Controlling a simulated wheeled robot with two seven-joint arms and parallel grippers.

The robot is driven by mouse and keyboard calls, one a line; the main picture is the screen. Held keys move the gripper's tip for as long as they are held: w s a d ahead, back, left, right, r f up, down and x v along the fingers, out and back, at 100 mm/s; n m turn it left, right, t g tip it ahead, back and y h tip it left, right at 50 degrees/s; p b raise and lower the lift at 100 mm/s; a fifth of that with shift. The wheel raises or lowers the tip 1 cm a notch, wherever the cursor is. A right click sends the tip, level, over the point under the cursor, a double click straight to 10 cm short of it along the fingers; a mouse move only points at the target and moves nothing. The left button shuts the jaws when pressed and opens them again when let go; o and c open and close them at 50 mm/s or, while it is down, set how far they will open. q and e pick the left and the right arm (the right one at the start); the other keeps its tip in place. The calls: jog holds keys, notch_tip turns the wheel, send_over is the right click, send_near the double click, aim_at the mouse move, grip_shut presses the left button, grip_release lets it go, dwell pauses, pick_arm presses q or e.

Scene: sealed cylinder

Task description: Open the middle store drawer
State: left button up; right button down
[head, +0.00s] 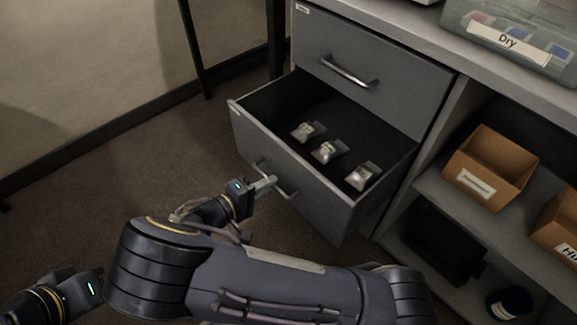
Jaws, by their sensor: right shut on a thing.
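The middle store drawer (290,180) is pulled well out of the grey cabinet, below a shut top drawer (385,75). Three small clear packets with pale labels lie inside it: one (307,131) at the left, one (328,151) in the middle and one (362,176) at the right. My right gripper (267,185) is shut on the bar handle (288,191) on the drawer's front. My left gripper's body (75,291) shows at the bottom left, away from the drawer; its fingers are hidden.
Open shelves at the right hold cardboard boxes (491,167), a dark bin (445,245) and a dark round container (510,302). A clear tub labelled "Dry" (510,38) stands on the cabinet top (420,33). Brown floor (150,150) is clear left of the drawer.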

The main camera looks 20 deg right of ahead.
pick_arm(q)
jog(key=shift+r, duration=0.1)
pick_arm(e)
jog(key=f+v, duration=0.1)
jog(key=v, duration=0.6)
jog(key=shift+a+f, duration=0.2)
jog(key=shift+f, duration=0.05)
jog(key=c, duration=1.5)
grip_release()
pick_arm(q)
jog(key=shift+a, duration=0.1)
